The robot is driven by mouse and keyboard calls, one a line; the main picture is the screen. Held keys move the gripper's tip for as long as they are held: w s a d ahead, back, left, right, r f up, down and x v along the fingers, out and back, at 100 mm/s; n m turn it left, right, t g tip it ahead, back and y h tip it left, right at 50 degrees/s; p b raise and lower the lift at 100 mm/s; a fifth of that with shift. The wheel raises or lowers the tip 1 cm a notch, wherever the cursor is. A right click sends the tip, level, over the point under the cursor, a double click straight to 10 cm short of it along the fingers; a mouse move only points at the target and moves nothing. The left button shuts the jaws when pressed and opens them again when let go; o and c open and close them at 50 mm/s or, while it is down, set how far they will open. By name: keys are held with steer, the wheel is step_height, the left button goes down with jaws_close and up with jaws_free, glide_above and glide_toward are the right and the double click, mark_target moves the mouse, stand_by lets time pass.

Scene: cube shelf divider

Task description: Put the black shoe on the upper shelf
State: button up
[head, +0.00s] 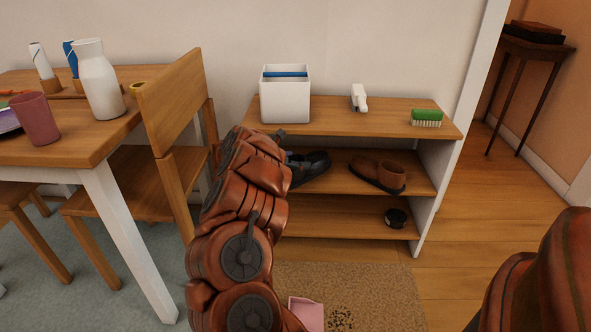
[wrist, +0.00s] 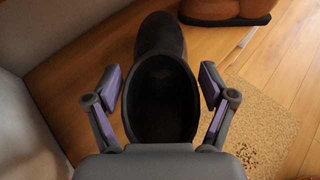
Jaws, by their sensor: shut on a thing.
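The black shoe (wrist: 163,45) fills the middle of the wrist view, its opening facing my camera and its toe pointing away. My gripper (wrist: 161,88) is shut on it, one purple-padded finger on each side of the opening. In the head view the black shoe (head: 312,168) shows at the middle level of the shelf unit (head: 330,125), left of a brown shoe (head: 380,175). My arm hides part of it and most of my gripper there. I cannot tell whether its sole touches the board.
On the unit's top stand a white box (head: 285,100), a white object (head: 359,97) and a green brush (head: 426,118). A dark round tin (head: 396,218) is on the bottom level. A chair (head: 175,100) and table (head: 90,150) stand left. A mat (head: 385,285) lies in front.

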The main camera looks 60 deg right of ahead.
steer(key=shift+w, duration=0.25)
steer(key=shift+d+f+b, duration=0.1)
steer(key=shift+f+b, duration=0.75)
steer(key=shift+f, duration=0.8)
steer(key=shift+f, duration=0.15)
steer(key=o, duration=1.7)
steer(key=shift+r, duration=0.2)
steer(key=p+v, duration=0.3)
steer(key=v, duration=0.9)
steer(key=shift+f, duration=0.1)
